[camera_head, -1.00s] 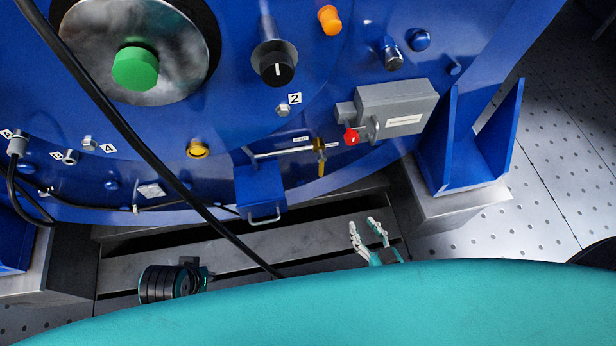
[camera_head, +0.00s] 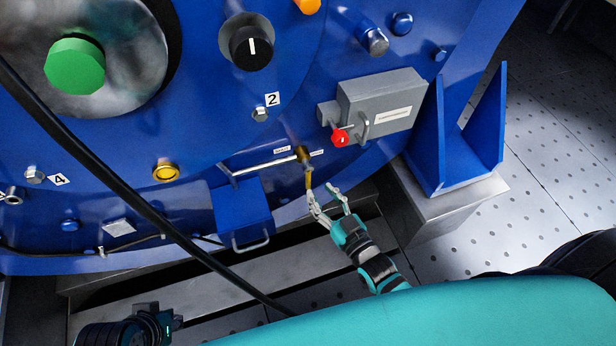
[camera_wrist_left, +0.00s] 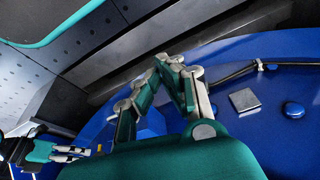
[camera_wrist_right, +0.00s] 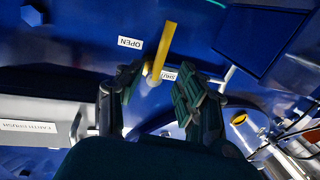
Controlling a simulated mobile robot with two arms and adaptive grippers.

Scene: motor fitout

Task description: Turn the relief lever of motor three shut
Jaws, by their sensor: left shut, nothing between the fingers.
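The relief lever (camera_head: 309,180) is a yellow handle on a brass valve, pointing down across the thin pipe's line in the head view. In the right wrist view the lever (camera_wrist_right: 161,54) stands by the OPEN label (camera_wrist_right: 130,42) and the SHUT label (camera_wrist_right: 169,76). My right gripper (camera_head: 328,190) is open just below the valve, its fingertips near the lever's free end. In its wrist view the right gripper (camera_wrist_right: 155,82) has a finger either side of the lever's line; contact is unclear. My left gripper (camera_wrist_left: 165,65) is shut and empty, low and left of the valve.
A grey box (camera_head: 382,105) with a red knob (camera_head: 340,137) and a handle sits right of the valve. A blue box (camera_head: 242,210) with a handle is to its left. A black cable (camera_head: 140,200) crosses in front. A blue bracket (camera_head: 455,150) stands at the right.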

